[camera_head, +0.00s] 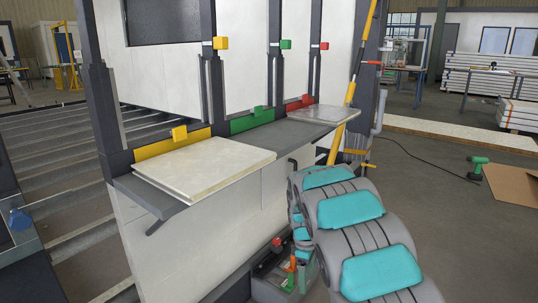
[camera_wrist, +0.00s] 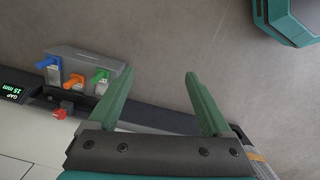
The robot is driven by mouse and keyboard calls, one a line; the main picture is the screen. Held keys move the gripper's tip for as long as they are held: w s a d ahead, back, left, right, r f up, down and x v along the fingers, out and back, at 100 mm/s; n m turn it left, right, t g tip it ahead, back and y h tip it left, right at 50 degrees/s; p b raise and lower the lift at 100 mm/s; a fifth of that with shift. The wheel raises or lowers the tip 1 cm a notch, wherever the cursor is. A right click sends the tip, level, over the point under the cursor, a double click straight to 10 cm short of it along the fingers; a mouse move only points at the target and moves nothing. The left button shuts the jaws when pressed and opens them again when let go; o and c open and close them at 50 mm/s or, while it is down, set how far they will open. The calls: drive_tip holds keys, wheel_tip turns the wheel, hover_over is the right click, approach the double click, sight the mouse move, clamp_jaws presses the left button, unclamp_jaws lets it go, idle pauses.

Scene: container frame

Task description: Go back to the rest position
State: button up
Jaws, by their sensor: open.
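My gripper (camera_wrist: 160,78) shows in the wrist view as two green fingers standing well apart with nothing between them. Bare grey floor shows behind the gap. In the head view my grey arm with teal pads rises from the bottom right, and the gripper itself cannot be made out there.
A grey holder (camera_wrist: 84,64) with blue, orange and green handles sits left of my fingers. In the head view a cream panel (camera_head: 205,165) lies on the grey ledge of the container frame, and another panel (camera_head: 322,114) lies farther along. A green drill (camera_head: 478,167) stands on the floor at right.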

drive_tip(key=s+d+r+m, duration=0.35)
drive_tip(key=s+r, duration=0.35)
drive_tip(key=s, duration=0.3)
drive_tip(key=s+r+m, duration=0.1)
drive_tip(key=s+m, duration=0.2)
drive_tip(key=s, duration=0.7)
drive_tip(key=s+r+m+g, duration=0.1)
drive_tip(key=s+r+m, duration=0.1)
drive_tip(key=s, duration=0.9)
drive_tip(key=s+r+m+y, duration=0.1)
drive_tip(key=s+m, duration=0.3)
drive_tip(key=s, duration=0.7)
drive_tip(key=shift+s+r, duration=0.2)
drive_tip(key=shift+r, duration=0.3)
